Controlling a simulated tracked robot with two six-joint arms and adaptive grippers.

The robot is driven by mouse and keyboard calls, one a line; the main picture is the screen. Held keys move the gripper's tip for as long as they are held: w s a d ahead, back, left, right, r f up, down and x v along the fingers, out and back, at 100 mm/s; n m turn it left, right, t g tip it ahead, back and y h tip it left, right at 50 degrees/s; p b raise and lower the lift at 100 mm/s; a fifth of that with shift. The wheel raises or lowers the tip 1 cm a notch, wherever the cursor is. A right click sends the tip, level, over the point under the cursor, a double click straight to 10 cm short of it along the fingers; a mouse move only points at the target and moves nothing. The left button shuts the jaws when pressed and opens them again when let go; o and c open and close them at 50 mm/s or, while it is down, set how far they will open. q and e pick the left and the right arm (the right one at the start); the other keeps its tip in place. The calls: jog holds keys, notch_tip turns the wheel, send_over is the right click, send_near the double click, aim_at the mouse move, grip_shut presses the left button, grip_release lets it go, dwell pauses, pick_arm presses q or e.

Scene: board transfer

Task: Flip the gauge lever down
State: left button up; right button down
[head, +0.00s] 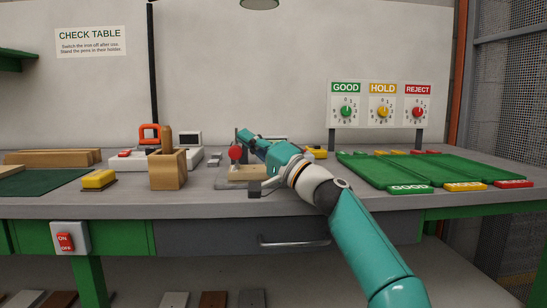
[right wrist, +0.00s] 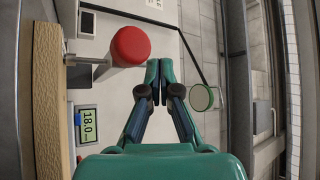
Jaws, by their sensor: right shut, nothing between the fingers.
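The gauge lever's red knob (head: 236,153) shows at the middle of the bench, above a light wooden piece (head: 245,173). In the right wrist view the red knob (right wrist: 131,46) sits at the end of a grey metal arm (right wrist: 90,60). My right gripper (head: 244,137) is over the gauge, close to the knob in the picture. Its fingertips (right wrist: 159,70) are together, empty, and appear just beside the knob without clear contact. A small display (right wrist: 88,121) reads 18.0. My right forearm and gripper hide part of the gauge. My left gripper is out of view.
A wooden holder (head: 167,170) and a yellow block (head: 98,179) stand to the left. An orange-framed device (head: 150,134) is behind. Green trays (head: 380,170) marked GOOD, HOLD and REJECT lie right, below three dials (head: 383,111). The front left bench strip is clear.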

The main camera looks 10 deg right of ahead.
jog(key=shift+v, duration=6)
jog(key=shift+w, duration=0.1)
